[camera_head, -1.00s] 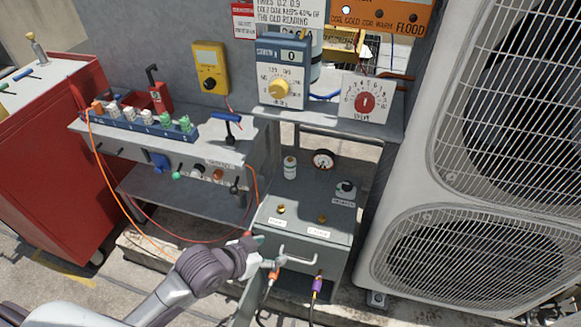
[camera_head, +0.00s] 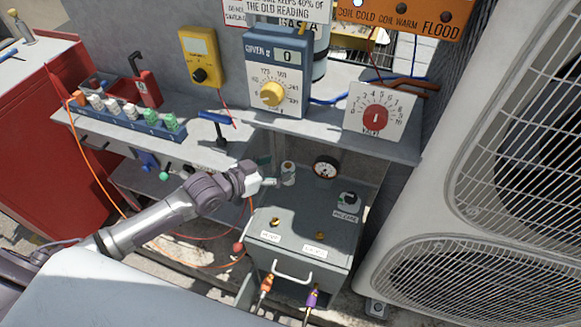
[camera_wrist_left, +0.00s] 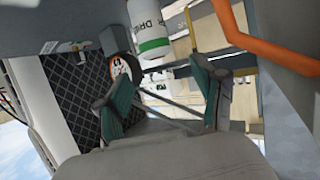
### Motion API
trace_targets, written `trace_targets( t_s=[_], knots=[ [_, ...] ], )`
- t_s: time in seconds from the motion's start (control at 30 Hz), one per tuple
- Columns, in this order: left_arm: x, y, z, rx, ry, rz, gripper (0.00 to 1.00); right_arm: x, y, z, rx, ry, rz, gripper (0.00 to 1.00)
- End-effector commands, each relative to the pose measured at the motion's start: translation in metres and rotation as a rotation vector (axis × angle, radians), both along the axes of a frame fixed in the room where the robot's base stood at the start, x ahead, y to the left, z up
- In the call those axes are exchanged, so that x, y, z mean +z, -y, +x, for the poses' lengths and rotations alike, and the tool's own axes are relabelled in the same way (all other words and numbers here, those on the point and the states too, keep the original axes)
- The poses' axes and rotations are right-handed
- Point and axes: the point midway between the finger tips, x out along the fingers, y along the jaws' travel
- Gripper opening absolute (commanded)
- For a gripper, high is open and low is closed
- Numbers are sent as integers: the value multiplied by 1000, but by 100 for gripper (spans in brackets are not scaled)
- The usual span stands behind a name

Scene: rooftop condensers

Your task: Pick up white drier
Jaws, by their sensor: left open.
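The white drier (camera_head: 288,174), a small upright cylinder, stands at the back of the grey cabinet top (camera_head: 300,225). In the left wrist view the drier (camera_wrist_left: 150,27) shows lettering and a green band, with its upper part cut off by the frame edge. My left gripper (camera_head: 271,182) is just left of the drier in the head view. In the left wrist view its green-padded fingers (camera_wrist_left: 163,98) are apart with nothing between them. The drier lies beyond the fingertips, not between them. My right gripper is not in view.
A round gauge (camera_head: 325,167) stands right of the drier, and a black knob (camera_head: 348,200) is nearer the front right. A shelf with a blue meter (camera_head: 277,70) and a red dial (camera_head: 375,117) is above. A blue rack (camera_head: 120,120) is at left.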

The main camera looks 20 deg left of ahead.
Motion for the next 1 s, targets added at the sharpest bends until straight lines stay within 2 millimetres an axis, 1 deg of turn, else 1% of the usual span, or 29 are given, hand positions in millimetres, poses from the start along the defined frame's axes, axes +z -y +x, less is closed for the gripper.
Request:
trace_targets(
  t_s=[0.03, 0.1, 0.23, 0.33, 0.43, 0.6, 0.7, 0.87, 1.0],
  knots=[
    [-2, 4, 5, 0, 1, -3, 69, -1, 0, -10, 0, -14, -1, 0],
    [-7, 6, 10, 0, 0, -1, 69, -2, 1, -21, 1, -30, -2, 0],
    [-18, 14, 24, 0, 1, 0, 69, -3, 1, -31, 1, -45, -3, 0],
    [-26, 20, 35, 0, 0, -1, 69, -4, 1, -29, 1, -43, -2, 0],
    [-29, 24, 42, -1, 0, 0, 69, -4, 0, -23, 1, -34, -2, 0],
    [-30, 26, 44, -1, 0, 2, 69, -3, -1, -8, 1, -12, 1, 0],
    [-30, 26, 44, -2, 0, 2, 69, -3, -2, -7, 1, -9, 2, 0],
    [-30, 25, 44, -1, -1, 1, 42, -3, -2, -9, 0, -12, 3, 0],
    [-30, 25, 44, -1, -1, 1, 19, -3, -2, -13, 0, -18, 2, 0]
  ],
)
